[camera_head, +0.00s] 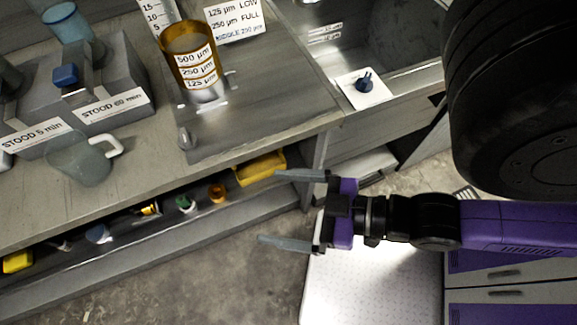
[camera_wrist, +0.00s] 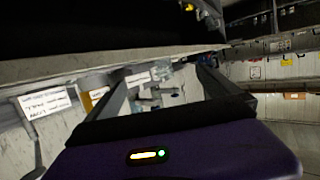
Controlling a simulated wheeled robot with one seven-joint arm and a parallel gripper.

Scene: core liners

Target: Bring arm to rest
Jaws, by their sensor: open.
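My gripper (camera_head: 268,207) is open and empty in the head view. It hangs in front of the bench, over the floor, with its fingers pointing left. Its purple wrist and black joints stretch to the right. In the wrist view the two dark fingers of my gripper (camera_wrist: 165,75) stand apart, with nothing held between them. Small blurred items show beyond the fingers; I cannot tell what they are.
The bench (camera_head: 150,190) carries an amber cylinder (camera_head: 188,50), a clear jug (camera_head: 85,160) and grey stands. A yellow tray (camera_head: 260,167) and small items sit on the shelf below. A blue-knobbed valve (camera_head: 364,82) is at upper right. A white dotted surface (camera_head: 370,285) lies below my arm.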

